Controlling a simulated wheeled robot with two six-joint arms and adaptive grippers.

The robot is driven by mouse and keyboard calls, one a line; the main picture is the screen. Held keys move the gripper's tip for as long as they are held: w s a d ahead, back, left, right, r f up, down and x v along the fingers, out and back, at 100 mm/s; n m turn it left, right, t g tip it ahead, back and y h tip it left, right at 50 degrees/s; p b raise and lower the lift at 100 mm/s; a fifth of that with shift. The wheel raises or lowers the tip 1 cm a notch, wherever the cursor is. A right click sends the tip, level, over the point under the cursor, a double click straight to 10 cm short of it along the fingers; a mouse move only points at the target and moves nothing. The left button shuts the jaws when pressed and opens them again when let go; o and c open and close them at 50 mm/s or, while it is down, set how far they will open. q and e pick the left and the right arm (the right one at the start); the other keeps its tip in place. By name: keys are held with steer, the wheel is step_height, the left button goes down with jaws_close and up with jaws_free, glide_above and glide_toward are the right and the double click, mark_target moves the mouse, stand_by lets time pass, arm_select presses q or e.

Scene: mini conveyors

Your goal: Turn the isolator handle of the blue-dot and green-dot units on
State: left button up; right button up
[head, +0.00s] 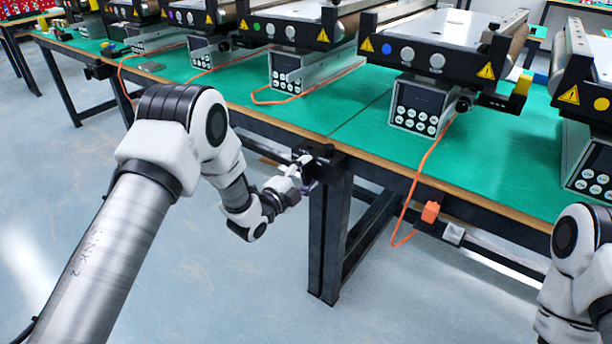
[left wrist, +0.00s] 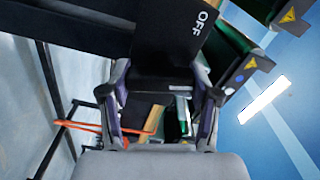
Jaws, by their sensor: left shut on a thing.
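The blue-dot unit (head: 440,62) stands right of centre on the green table, and the green-dot unit (head: 292,40) stands to its left. A black isolator box (head: 326,152) is mounted at the table's front edge near the table leg. My left gripper (head: 305,172) is at this box, shut on its handle. In the left wrist view, the black handle (left wrist: 163,84) sits between the two fingers, and a black face above bears the word OFF (left wrist: 201,22). The handle's exact angle is hard to tell. My right gripper is out of view.
Another black box (head: 100,70) sits on the table edge at far left. Orange cables hang and lie on the green table (head: 345,108). An orange plug (head: 430,211) is below the table edge. More conveyor units line both sides. Open floor lies in front.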

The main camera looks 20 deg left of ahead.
arm_select(q)
steer(key=shift+m+b, duration=0.4)
steer(key=shift+m, duration=1.2)
steer(key=o, duration=1.2)
steer(key=shift+f, duration=0.1)
steer(key=shift+c, duration=0.2)
steer(key=v, duration=1.2)
